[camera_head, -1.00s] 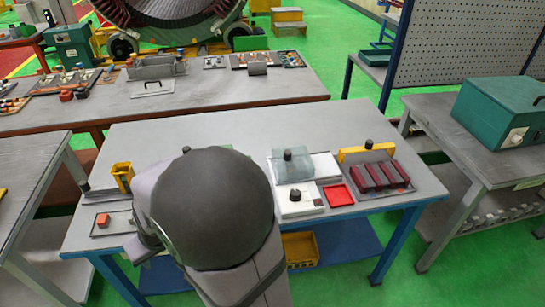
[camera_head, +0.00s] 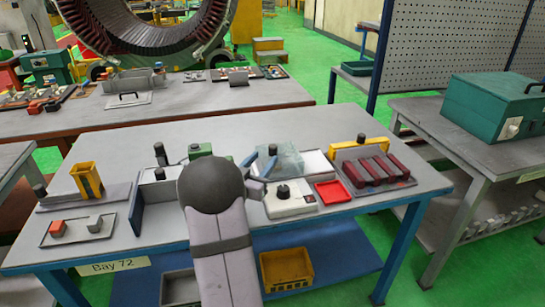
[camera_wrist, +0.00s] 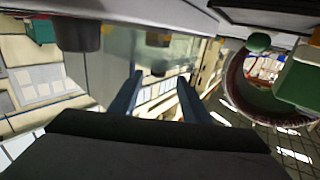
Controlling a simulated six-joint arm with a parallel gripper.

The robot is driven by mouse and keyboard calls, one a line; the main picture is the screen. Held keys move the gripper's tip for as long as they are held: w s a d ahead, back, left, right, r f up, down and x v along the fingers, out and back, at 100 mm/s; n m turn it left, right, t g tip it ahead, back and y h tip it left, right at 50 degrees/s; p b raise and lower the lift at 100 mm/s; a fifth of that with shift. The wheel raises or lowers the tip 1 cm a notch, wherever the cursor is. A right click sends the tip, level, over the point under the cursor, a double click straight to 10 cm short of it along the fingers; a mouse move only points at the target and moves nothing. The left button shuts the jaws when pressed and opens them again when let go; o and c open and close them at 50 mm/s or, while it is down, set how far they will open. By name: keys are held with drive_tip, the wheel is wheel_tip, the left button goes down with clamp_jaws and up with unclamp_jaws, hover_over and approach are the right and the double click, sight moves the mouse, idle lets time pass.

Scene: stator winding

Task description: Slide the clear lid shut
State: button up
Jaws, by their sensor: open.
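The clear lid (camera_head: 292,160) is a pale see-through box cover at the back of a white unit on the table. A dark knob (camera_head: 273,149) shows at its left side. The white base (camera_head: 290,204) in front has its own dark round knob. My gripper (camera_head: 260,163) is open, with blue fingers beside the lid's left side and near its knob. The wrist view shows both fingers (camera_wrist: 158,98) apart, with a see-through surface (camera_wrist: 125,50) and dark knobs beyond them. I cannot tell whether a finger touches the lid.
A red tray (camera_head: 333,191) and dark red bars (camera_head: 375,170) with a yellow bar behind them stand to the right. The back of the table is clear.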

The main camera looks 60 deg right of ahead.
sight(268, 155)
drive_tip(key=shift+s+d+r, duration=0.1)
drive_tip(key=shift+d, duration=0.2)
drive_tip(key=shift+w+d+p, duration=0.2)
drive_tip(key=shift+d+p, duration=0.2)
drive_tip(key=shift+d, duration=1.3)
drive_tip(key=shift+w+d+p, duration=0.2)
drive_tip(key=shift+d+p, duration=0.2)
drive_tip(key=shift+d, duration=1.25)
drive_tip(key=shift+c, duration=0.3)
clamp_jaws()
drive_tip(key=shift+w+a, duration=0.4)
drive_tip(key=shift+w, duration=0.1)
drive_tip(key=shift+o, duration=0.3)
unclamp_jaws()
drive_tip(key=shift+a, duration=0.1)
